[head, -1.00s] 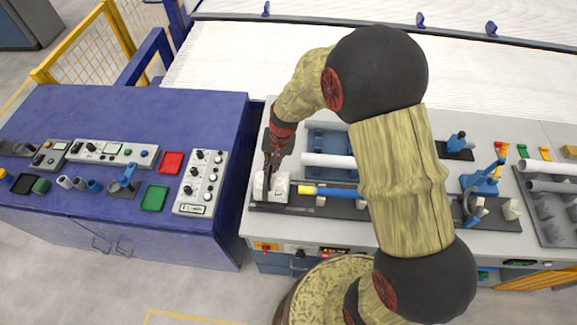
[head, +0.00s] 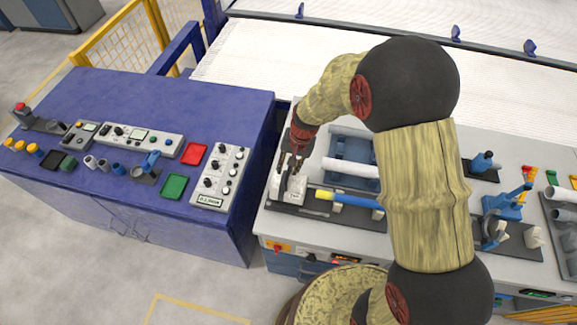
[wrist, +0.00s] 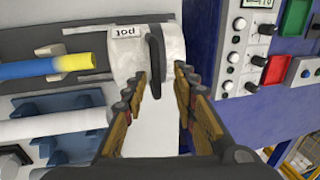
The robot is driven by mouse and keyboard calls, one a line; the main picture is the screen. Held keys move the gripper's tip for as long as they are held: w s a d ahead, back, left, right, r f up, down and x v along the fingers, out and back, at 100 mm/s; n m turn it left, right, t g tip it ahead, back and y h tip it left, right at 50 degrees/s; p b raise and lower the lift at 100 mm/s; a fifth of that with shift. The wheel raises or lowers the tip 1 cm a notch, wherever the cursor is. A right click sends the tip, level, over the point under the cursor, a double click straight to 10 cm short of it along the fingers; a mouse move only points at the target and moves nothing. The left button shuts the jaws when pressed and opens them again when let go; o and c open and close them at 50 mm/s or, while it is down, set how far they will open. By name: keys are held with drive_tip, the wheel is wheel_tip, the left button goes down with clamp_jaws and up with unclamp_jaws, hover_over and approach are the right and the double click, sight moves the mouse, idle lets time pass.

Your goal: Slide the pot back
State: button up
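The pot (wrist: 170,42) is a white block with a label reading "pot" and an upright black handle (wrist: 155,62). In the head view the pot (head: 290,187) sits at the left end of a dark rail (head: 340,214) on the grey bench. My gripper (wrist: 160,82) is at the pot, its two fingers apart on either side of the handle. A gap shows beside the handle, and I cannot tell whether either finger touches it. In the head view my gripper (head: 294,166) comes down onto the pot from behind, and its fingertips are small there.
A blue rod with a yellow end (head: 350,200) lies in line with the pot, to its right. A white pipe (head: 350,168) rests on a blue holder behind. A blue control table (head: 235,235) stands close on the left. Blue fixtures (head: 508,205) stand right of my arm.

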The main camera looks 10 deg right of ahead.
wheel_tip(320, 180, up, 12)
drive_tip(key=d, duration=0.2)
drive_tip(key=shift+s, duration=0.45)
drive_tip(key=shift+f, duration=0.15)
drive_tip(key=s+d+r+n+t+h+b, duration=0.1)
drive_tip(key=s+d+r+n+t+b, duration=0.1)
drive_tip(key=s, duration=0.9)
drive_tip(key=s+d+r+n+t+h+b, duration=0.1)
drive_tip(key=s+d+r+n+t+b, duration=0.1)
drive_tip(key=s+d+r+b, duration=0.3)
drive_tip(key=s+r+b, duration=0.1)
drive_tip(key=s+b, duration=0.2)
drive_tip(key=s, duration=0.3)
drive_tip(key=shift+s+d+r+n+t, duration=0.15)
drive_tip(key=shift+s+r+n+t, duration=0.15)
drive_tip(key=shift+r+t, duration=0.1)
